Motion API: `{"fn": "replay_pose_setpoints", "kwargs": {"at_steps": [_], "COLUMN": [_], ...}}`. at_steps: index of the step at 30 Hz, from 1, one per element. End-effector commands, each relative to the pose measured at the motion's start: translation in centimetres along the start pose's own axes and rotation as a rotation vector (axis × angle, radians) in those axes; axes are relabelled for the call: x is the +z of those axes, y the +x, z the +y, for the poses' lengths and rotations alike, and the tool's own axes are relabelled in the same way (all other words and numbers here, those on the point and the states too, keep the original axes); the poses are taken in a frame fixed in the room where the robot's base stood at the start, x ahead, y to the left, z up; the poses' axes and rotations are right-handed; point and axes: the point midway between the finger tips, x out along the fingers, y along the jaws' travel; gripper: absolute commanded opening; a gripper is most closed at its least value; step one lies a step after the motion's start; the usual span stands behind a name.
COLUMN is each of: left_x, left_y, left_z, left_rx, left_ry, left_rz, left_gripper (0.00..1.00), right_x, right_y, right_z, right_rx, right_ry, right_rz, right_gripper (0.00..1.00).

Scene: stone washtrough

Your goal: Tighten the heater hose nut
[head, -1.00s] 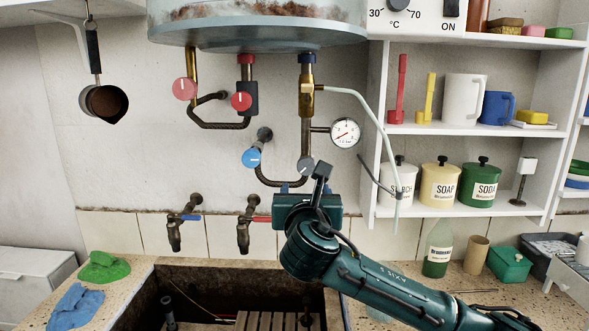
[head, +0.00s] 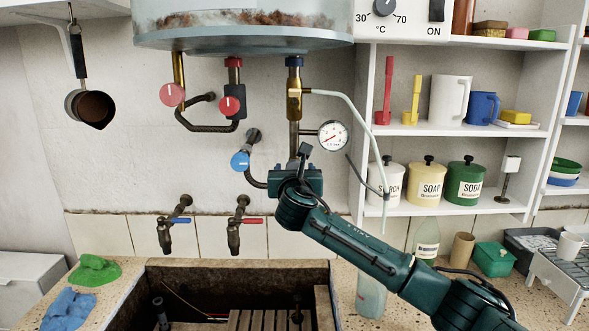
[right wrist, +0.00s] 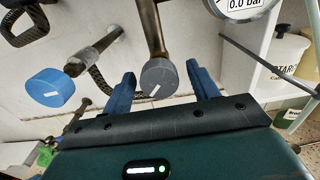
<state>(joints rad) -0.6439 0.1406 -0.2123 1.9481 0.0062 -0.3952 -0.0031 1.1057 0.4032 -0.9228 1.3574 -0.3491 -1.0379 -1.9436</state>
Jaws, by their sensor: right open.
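The grey round nut (right wrist: 159,80) with a white mark is at the lower end of the bronze pipe under the heater. In the right wrist view it sits between the two blue fingers, with a gap on each side. My right gripper (head: 294,170) is open at the foot of that pipe and hides the nut in the head view. The heater (head: 245,38) hangs above. The braided hose (head: 252,180) runs from the wall fitting towards the nut, its end hidden behind my gripper. My left gripper is not in view.
A blue knob (head: 240,160) is left of my gripper and a pressure gauge (head: 333,135) is close at upper right. Two taps (head: 235,235) stick out below left, over the trough (head: 140,295). A shelf (head: 450,128) with jars stands right.

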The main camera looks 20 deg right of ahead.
Motion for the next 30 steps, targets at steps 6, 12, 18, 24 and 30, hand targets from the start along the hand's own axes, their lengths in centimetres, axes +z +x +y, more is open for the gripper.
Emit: {"fn": "replay_pose_setpoints", "kwargs": {"at_steps": [6, 12, 18, 24, 30], "left_x": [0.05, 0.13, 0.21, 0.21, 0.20], "left_y": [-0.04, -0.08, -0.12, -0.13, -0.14], "left_z": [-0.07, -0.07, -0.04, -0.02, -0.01], "left_rx": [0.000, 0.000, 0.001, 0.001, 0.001], "left_ry": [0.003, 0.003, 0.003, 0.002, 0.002], "left_rz": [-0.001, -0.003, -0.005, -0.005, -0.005], "left_gripper": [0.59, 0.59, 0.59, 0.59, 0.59], "right_x": [-0.02, -0.03, -0.04, -0.05, -0.06], "right_y": [0.19, 0.18, 0.17, 0.17, 0.17], "right_z": [0.06, 0.04, 0.03, 0.01, 0.01], "right_rx": [0.002, 0.001, 0.001, 0.000, 0.000], "right_ry": [0.000, 0.000, 0.000, 0.000, 0.006], "right_rz": [0.000, 0.000, 0.000, 0.001, 0.001], "right_gripper": [0.59, 0.51, 0.35, 0.19, 0.15]}}
